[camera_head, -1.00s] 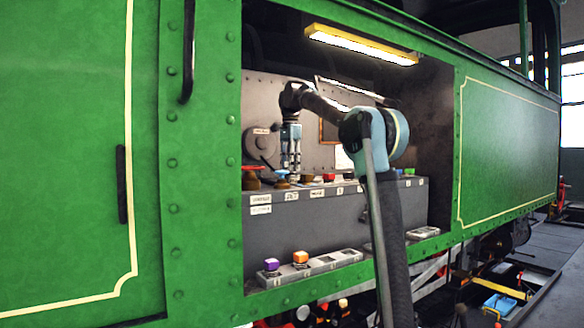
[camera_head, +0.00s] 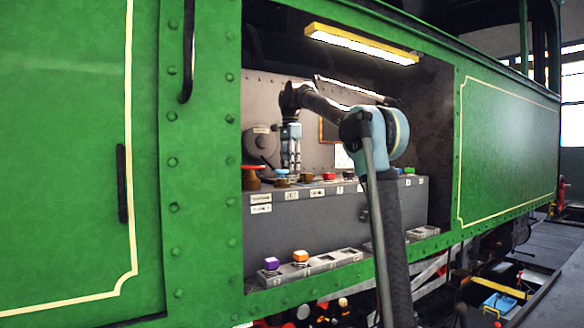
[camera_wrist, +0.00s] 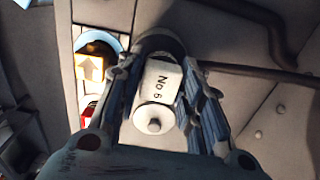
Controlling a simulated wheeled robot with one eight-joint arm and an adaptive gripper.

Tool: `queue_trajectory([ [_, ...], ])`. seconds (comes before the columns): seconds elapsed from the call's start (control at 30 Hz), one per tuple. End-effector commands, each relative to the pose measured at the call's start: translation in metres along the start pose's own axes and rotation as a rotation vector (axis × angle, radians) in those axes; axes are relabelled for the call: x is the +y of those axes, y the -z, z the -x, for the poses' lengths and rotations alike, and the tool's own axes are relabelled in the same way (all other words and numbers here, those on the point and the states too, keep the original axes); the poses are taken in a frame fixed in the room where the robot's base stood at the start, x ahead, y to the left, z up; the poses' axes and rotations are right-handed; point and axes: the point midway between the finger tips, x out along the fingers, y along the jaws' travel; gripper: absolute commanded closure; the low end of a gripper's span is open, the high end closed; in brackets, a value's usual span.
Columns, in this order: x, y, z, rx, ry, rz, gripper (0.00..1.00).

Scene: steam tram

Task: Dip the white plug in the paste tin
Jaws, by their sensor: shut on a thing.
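My gripper (camera_wrist: 160,95) is shut on the white plug (camera_wrist: 159,76), which is marked "No 6" and has a round white end towards the camera. A dark round rim (camera_wrist: 160,43) shows just beyond the plug; I cannot tell whether it is the paste tin or whether the plug touches it. In the head view my gripper (camera_head: 291,168) points down just above the grey ledge inside the green tram's opening. The plug is too small to make out there. I cannot surely pick out the paste tin in the head view.
On the ledge (camera_head: 340,205) stand a red-topped brown piece (camera_head: 251,176), a blue-topped one (camera_head: 282,176) and a red one (camera_head: 329,177). Purple (camera_head: 271,265) and orange (camera_head: 300,257) plugs sit on a lower rack. An orange arrow-marked cap (camera_wrist: 92,68) is left of my gripper.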

Motion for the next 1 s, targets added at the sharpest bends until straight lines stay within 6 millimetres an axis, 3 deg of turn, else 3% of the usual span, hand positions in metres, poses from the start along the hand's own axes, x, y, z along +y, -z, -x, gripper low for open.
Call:
queue_trajectory([
  [0.23,0.0,0.0,0.004,-0.001,-0.002,0.0,1.0],
  [1.0,0.0,0.0,0.053,0.0,-0.001,0.0,1.0],
])
